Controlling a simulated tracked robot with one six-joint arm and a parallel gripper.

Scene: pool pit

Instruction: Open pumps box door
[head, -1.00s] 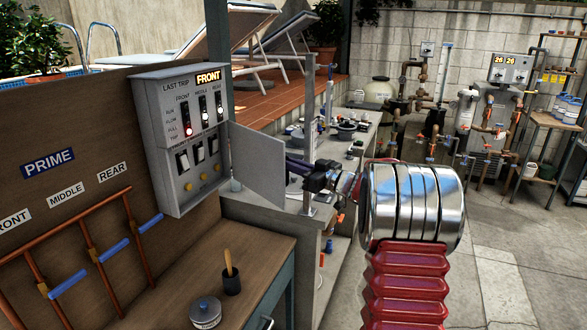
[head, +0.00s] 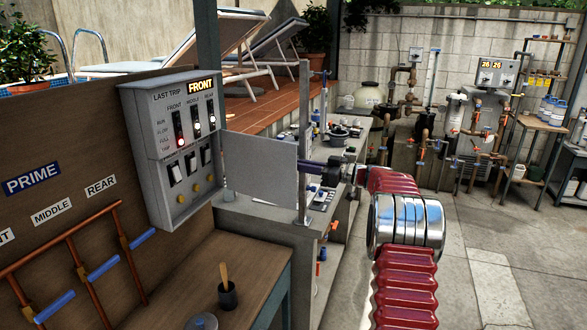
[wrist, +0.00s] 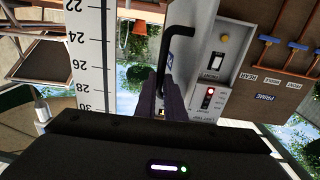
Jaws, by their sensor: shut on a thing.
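The grey pumps box (head: 172,150) hangs on the brown board at the left, with switches, yellow buttons and a lit red lamp on its front. Its plain grey door (head: 258,168) stands open, swung out to the right from the box's right edge. My gripper (head: 304,168) is at the door's free edge, partly behind a thin upright post. In the wrist view, its dark fingers (wrist: 162,84) are shut on a black bent handle (wrist: 179,42). The box front (wrist: 214,92) shows upside down there, beside the handle. The exact grip between the fingertips is hidden.
A thin grey post (head: 304,120) stands close to my gripper. A white numbered scale (wrist: 86,55) is close in the wrist view. A wooden bench (head: 190,275) with a dark pot (head: 228,295) lies below the box. Clear paving (head: 480,240) is at the right.

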